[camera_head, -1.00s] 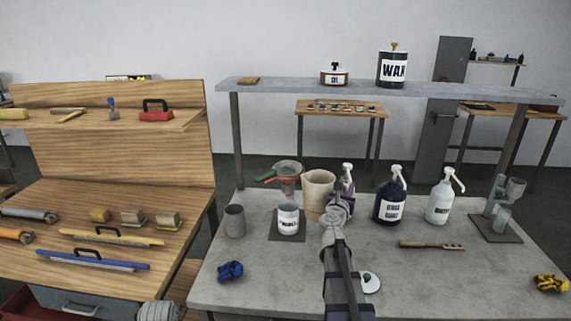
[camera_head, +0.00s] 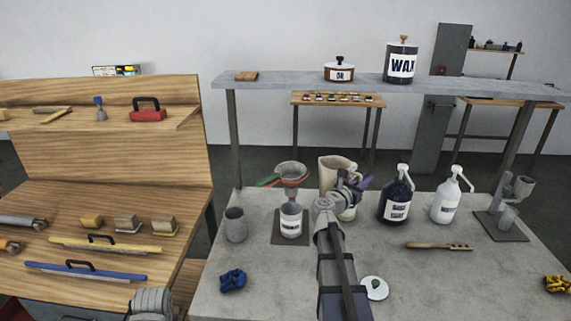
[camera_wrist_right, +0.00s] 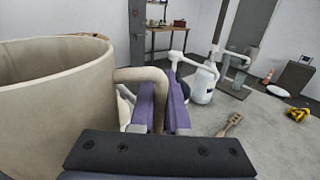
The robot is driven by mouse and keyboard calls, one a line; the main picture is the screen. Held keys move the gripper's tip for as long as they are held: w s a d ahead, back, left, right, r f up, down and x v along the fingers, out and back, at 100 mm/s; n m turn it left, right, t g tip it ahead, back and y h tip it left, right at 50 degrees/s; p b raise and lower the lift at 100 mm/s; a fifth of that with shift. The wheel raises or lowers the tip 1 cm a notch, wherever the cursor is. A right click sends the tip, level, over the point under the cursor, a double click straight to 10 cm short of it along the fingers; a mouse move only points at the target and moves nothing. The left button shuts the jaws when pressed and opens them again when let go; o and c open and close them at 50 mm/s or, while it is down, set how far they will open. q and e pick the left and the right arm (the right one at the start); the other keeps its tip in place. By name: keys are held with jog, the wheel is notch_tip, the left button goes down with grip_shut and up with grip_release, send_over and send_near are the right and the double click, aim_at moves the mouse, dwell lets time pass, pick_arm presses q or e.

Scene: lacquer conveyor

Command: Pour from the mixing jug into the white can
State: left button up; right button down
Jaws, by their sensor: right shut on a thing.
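The beige mixing jug (camera_head: 334,172) is near the middle of the bench in the head view. It looks raised and slightly tilted. In the wrist view its wall (camera_wrist_right: 50,90) fills the left side. My right gripper (camera_head: 358,188) is shut on its handle; the purple fingers (camera_wrist_right: 165,105) show beside the handle. The white can (camera_head: 291,222) stands on a dark mat (camera_head: 281,239), left of the jug. A strainer (camera_head: 291,171) with red and green parts shows just above and behind the can. The jug's inside is hidden.
A grey cup (camera_head: 236,224) stands left of the can. A dark pump bottle (camera_head: 395,203) and a white one (camera_head: 447,203) stand to the right. A brush (camera_head: 438,246), a blue cloth (camera_head: 232,280) and a white disc (camera_head: 375,288) lie in front. A shelf (camera_head: 290,82) runs above.

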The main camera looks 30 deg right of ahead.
pick_arm(q)
jog(key=shift+w+r, duration=0.1)
jog(key=shift+w, duration=0.4)
pick_arm(e)
jog(key=shift+w+r, duration=0.1)
jog(key=shift+w, duration=0.25)
jog(key=shift+w, duration=0.1)
